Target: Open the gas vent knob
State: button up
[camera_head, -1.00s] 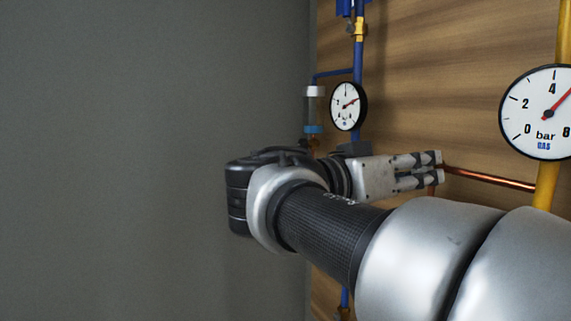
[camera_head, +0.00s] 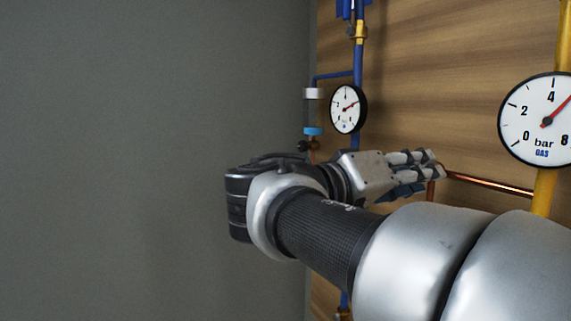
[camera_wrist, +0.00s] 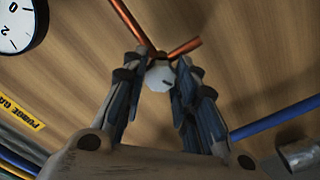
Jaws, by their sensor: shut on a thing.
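My gripper (camera_head: 440,172) reaches right toward the wood panel in the head view, at the left end of a copper pipe (camera_head: 490,182). In the wrist view my gripper (camera_wrist: 161,68) has a finger on each side of a small pale, many-sided knob (camera_wrist: 158,79) with a dark mark. It is shut on this knob, which sits where the copper pipes (camera_wrist: 140,28) meet. In the head view the fingers hide the knob.
The gas gauge (camera_head: 540,120) is at the right on a yellow pipe (camera_head: 565,35). A smaller gauge (camera_head: 347,109) and blue pipes (camera_head: 359,65) are behind my wrist. A grey wall (camera_head: 150,100) fills the left. A yellow label (camera_wrist: 20,112) shows in the wrist view.

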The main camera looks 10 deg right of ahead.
jog(key=n+p, duration=0.7)
jog(key=n, duration=0.4)
jog(key=shift+n, duration=0.4)
dwell(0.3)
jog(key=o, duration=1)
jog(key=shift+o, duration=0.2)
jog(key=v, duration=1.2)
